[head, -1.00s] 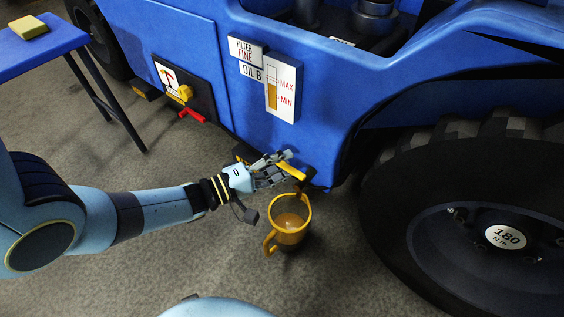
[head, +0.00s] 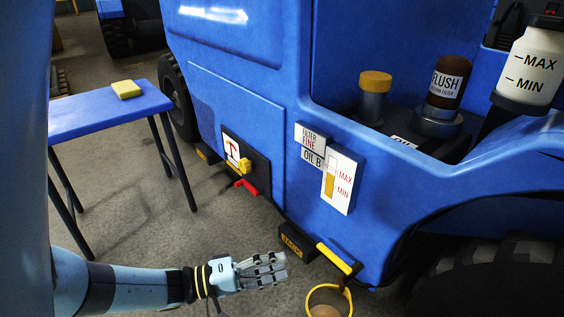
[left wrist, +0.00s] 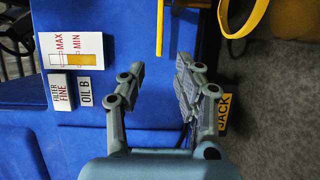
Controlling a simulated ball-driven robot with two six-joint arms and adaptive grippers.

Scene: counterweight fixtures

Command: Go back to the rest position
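My left gripper (head: 286,266) is low beside the blue machine, to the left of the yellow bar handle (head: 340,258) and apart from it. In the left wrist view my gripper (left wrist: 165,75) has its fingers spread with nothing between them. The yellow handle (left wrist: 160,28) lies beyond the fingertips there. A yellow-rimmed jug (head: 312,295) stands under the handle, cut by the bottom edge, with brown liquid inside. Its rim also shows in the left wrist view (left wrist: 262,12). My right gripper is not in view.
The blue machine (head: 235,95) fills the right side, with an oil gauge plate (head: 338,182) and a red lever (head: 246,186). A black JACK block (head: 296,243) is close beyond my left fingers. A blue table (head: 85,118) with a yellow sponge (head: 126,89) stands left. Open floor lies between.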

